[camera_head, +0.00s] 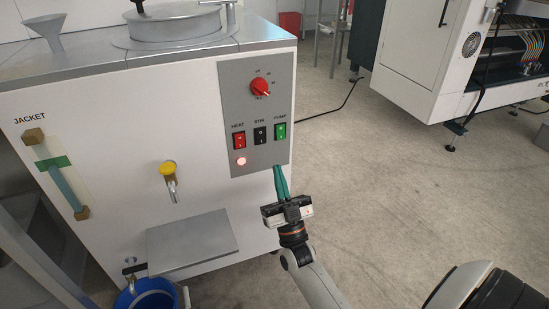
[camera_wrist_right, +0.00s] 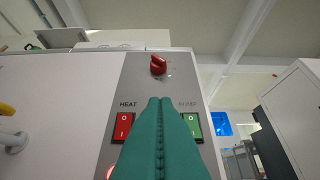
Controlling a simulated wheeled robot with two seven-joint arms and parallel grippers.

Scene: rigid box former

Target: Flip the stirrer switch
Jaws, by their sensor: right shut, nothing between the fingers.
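The black stirrer switch (camera_head: 260,136), labelled STIR, sits on the grey control panel (camera_head: 233,90) between the red HEAT switch (camera_head: 239,140) and the green PUMP switch (camera_head: 280,131). My right gripper (camera_head: 280,168) has green fingers, shut and empty, just below the PUMP switch in the head view. In the right wrist view the shut fingers (camera_wrist_right: 160,102) point up at the panel between the HEAT switch (camera_wrist_right: 123,127) and the PUMP switch (camera_wrist_right: 192,125), hiding the stirrer switch. Whether they touch the panel I cannot tell. My left gripper is not in view.
A red knob (camera_head: 260,87) is above the switches and a lit red lamp (camera_head: 241,161) below HEAT. A yellow-handled tap (camera_head: 168,168) juts out at left, above a grey shelf (camera_head: 193,241) and blue bucket (camera_head: 150,297).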

